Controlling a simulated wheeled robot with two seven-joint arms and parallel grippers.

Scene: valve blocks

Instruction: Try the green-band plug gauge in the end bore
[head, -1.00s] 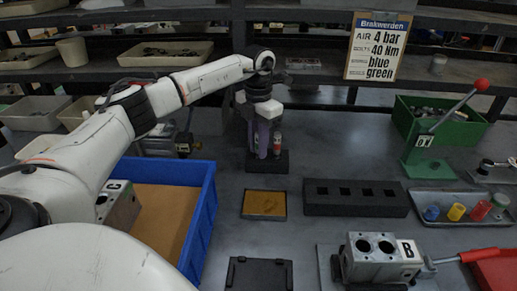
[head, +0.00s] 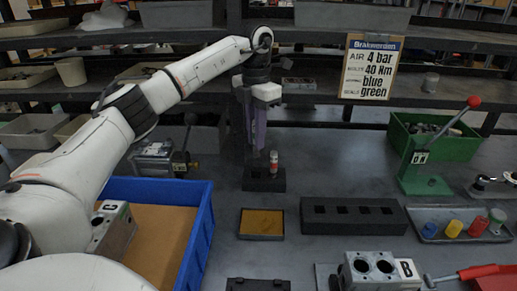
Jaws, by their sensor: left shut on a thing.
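My left gripper (head: 256,140) points down above the black gauge stand (head: 264,183). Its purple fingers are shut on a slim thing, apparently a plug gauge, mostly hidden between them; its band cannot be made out. Another gauge (head: 273,163), with a red band, stands upright in the right part of the stand. Valve block B (head: 375,272), grey with two round bores on top, is at the bottom right, partly cut off by the frame. Another block, marked C (head: 113,230), sits in the blue bin (head: 199,245). My right gripper is not in view.
An orange-topped tray (head: 261,223) and a black block with several square holes (head: 353,215) lie between stand and block B. A sign (head: 371,68) hangs behind.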

